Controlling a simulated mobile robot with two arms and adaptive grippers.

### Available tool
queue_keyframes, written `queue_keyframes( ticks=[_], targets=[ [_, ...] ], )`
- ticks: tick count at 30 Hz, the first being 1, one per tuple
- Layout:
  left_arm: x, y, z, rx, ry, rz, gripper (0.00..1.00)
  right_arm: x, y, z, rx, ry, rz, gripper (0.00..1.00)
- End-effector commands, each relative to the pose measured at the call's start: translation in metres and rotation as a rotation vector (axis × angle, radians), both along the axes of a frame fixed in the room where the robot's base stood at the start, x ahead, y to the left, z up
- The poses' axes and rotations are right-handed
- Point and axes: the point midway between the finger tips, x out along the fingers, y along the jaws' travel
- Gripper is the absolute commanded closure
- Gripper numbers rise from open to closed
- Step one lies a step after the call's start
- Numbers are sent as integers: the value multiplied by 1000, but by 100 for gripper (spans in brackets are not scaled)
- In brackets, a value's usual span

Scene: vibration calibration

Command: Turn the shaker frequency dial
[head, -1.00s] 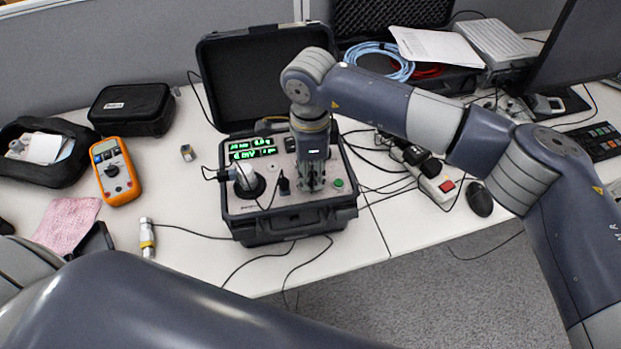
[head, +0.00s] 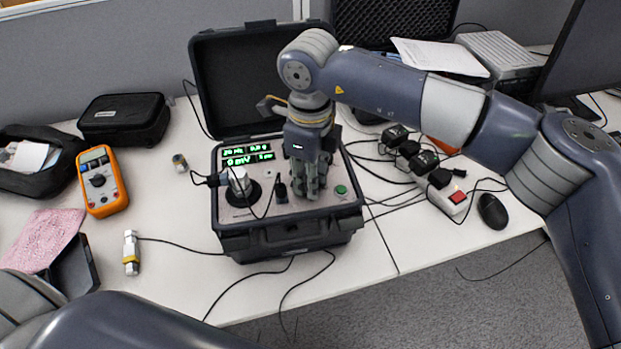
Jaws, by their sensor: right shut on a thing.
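The shaker unit (head: 290,238) is an open black case with a light grey panel, standing on the white desk. Green readouts (head: 245,155) glow at the panel's upper left. A silver cylindrical sensor (head: 239,181) stands on the round black shaker mount at the panel's left. A green button (head: 341,189) is at the right. My right gripper (head: 312,192) points down onto the panel between a small black switch or plug (head: 281,191) and the green button. It is shut on the frequency dial, which its fingers hide.
A multimeter (head: 102,182), a white sensor with cable (head: 131,252) and a pink cloth (head: 45,238) lie left of the case. A power strip (head: 450,197) and mouse (head: 492,211) are to the right. Cables hang over the desk's front edge.

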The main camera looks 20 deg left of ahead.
Motion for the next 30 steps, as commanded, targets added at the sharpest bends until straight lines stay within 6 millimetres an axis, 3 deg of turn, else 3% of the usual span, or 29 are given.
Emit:
queue_keyframes(
  ticks=[11,12,14,25,30],
  targets=[
    [0,0,0,0,0,0,100,0,1,1,4,0,-2,100],
    [0,0,0,0,0,0,100,0,1,1,4,-1,-2,68],
    [0,0,0,0,0,0,100,0,1,1,3,-1,-2,56],
    [-2,2,0,3,3,0,100,0,0,3,2,-1,-2,56],
    [-1,1,0,1,2,0,100,1,1,24,1,-5,-2,56]
  ],
)
